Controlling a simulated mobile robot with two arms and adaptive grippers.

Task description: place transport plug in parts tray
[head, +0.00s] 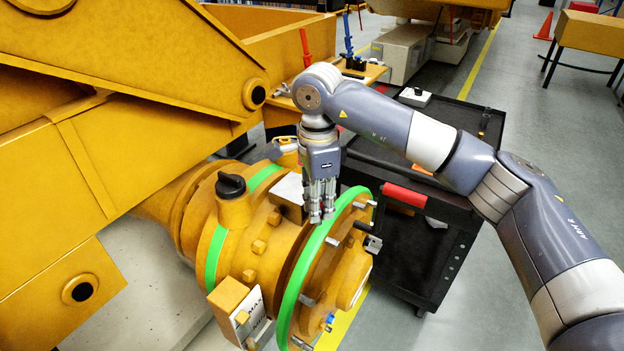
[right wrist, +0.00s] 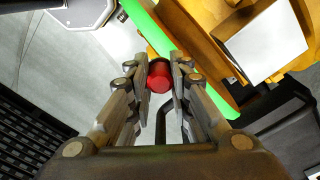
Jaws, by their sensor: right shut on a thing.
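My right gripper (head: 321,217) points down over the yellow hub (head: 255,235), near its green-banded flange. In the right wrist view the gripper (right wrist: 162,82) is shut on a red, round-ended transport plug (right wrist: 160,76), held between the fingertips. In the head view the plug cannot be made out at the fingers. A black cart (head: 455,215) stands right of the hub, with a raised rim around its top. I cannot tell for certain which part of it is the parts tray. My left gripper is not in view.
A red grip (head: 403,195) is on the cart's near edge. A white box with a black knob (head: 413,96) sits on the cart's far end. A large yellow frame (head: 130,60) fills the left.

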